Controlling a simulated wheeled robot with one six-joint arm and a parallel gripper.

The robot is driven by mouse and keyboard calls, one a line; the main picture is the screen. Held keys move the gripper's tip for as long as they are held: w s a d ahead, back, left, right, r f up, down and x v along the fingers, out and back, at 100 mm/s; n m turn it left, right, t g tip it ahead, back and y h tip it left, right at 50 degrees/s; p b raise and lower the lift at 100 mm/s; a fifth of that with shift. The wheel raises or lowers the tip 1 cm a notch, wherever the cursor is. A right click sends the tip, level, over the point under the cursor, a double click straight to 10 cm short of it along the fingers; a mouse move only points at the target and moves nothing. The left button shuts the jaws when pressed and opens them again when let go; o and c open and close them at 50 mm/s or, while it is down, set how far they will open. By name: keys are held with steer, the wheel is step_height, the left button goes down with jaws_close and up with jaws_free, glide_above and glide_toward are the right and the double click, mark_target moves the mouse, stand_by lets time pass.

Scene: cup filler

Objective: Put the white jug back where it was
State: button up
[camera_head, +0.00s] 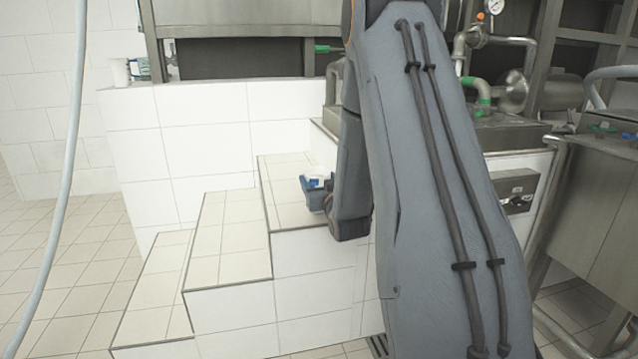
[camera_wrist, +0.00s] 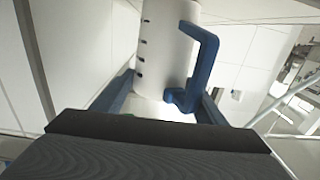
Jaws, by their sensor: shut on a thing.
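The white jug (camera_wrist: 166,50) with its blue handle (camera_wrist: 207,55) fills the upper middle of the wrist view. A row of small dark dots runs down its side. My gripper (camera_wrist: 166,98) is shut on the jug, with one finger on each side of it. In the head view my gripper (camera_head: 314,190) is over the upper tiled steps, left of my arm. Only a small white and blue bit of the jug (camera_head: 319,171) shows there; my arm and fingers hide much of it. I cannot tell whether the jug touches a surface.
White tiled steps (camera_head: 228,235) climb rightward toward my gripper. A tiled wall (camera_head: 200,130) stands behind them, with a small white item (camera_head: 138,69) on its ledge. Steel pipes (camera_head: 510,85) and a steel tank (camera_head: 590,215) are at right. A pale hose (camera_head: 66,180) hangs at left.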

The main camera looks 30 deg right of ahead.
steer(key=shift+f, duration=0.1)
steer(key=o, duration=1.2)
steer(key=shift+s, duration=0.2)
steer(key=p+v, duration=0.2)
steer(key=v, duration=0.9)
steer(key=shift+s+a+p, duration=0.15)
steer(key=shift+s+p, duration=0.2)
